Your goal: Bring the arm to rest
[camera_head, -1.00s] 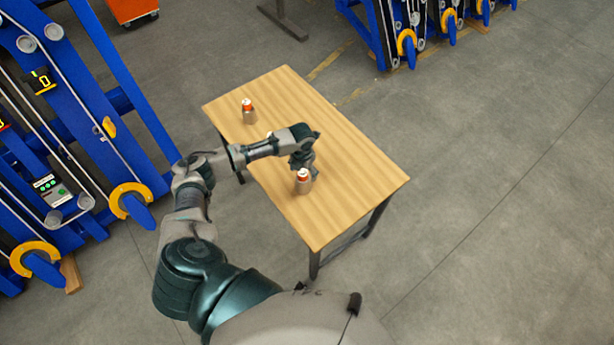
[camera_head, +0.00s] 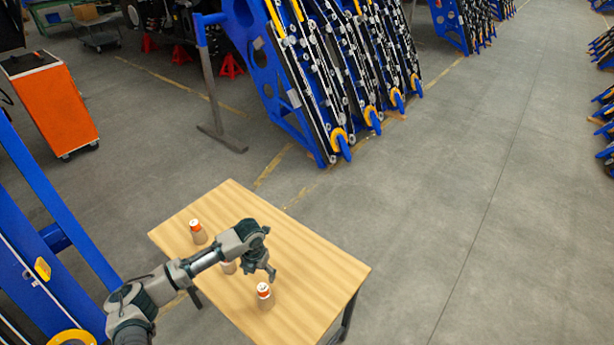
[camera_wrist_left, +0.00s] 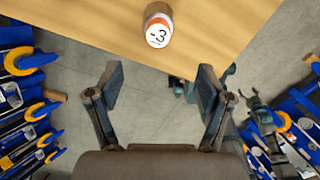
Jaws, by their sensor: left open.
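My left gripper (camera_head: 262,272) is open and empty above the wooden table, close to the nearest bottle. In the left wrist view its two fingers (camera_wrist_left: 160,88) are spread with nothing between them. The nearest bottle (camera_head: 265,296), brown with a white and orange top, stands upright on the table; in the wrist view a bottle (camera_wrist_left: 158,26) marked 3 stands beyond the fingertips. A second bottle (camera_head: 228,267) is partly hidden behind my left arm. A third bottle (camera_head: 197,232) stands toward the far left. My right gripper is not in the head view.
The wooden table (camera_head: 325,265) has bare room on its right side. A blue frame (camera_head: 60,240) stands close at left. An orange cabinet (camera_head: 55,105) and blue racks (camera_head: 330,80) stand farther back.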

